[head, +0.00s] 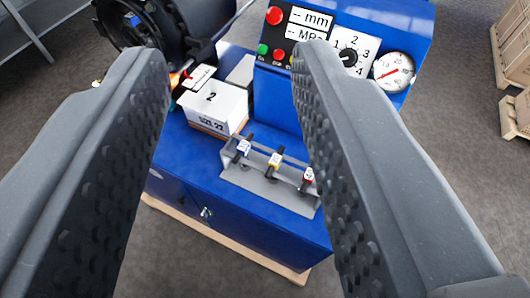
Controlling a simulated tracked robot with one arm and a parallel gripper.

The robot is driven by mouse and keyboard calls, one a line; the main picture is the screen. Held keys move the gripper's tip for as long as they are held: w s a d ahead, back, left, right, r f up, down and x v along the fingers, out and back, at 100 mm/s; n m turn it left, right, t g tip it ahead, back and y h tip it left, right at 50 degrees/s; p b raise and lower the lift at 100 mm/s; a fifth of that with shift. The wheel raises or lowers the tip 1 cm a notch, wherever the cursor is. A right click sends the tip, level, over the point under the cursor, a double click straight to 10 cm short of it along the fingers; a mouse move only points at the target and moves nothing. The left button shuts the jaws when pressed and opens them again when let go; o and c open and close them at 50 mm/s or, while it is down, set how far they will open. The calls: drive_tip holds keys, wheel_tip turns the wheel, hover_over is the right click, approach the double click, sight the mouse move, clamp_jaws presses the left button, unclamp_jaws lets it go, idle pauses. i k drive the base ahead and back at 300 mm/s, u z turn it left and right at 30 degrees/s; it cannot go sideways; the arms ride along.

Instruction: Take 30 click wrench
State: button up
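My gripper (232,60) is open and empty, with its two grey fingers wide apart on either side of the view. Between and beyond the fingers, a grey holder (262,186) stands on the blue machine's ledge. Three small dark-handled tools stand in it in a row: one with a white-blue tag (243,148), one with a yellow tag (275,161) and one with a red tag (308,177) at the right, close to the right finger in the picture. The tag markings are too small to read, so I cannot tell which is the 30 click wrench. No tool is touched.
A white box marked 2 and SIZE 22 (215,106) stands left of the holder. Behind are the blue machine's control panel (340,40) and a round gauge (394,71). A black round machine part (130,22) is at upper left. Wooden crates (512,60) stand at far right.

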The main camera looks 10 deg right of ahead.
sight(244, 147)
drive_tip(key=z, duration=0.05)
drive_tip(key=k, duration=0.5)
drive_tip(key=u, duration=0.8)
drive_tip(key=i, duration=1.3)
drive_tip(key=z, duration=1.65)
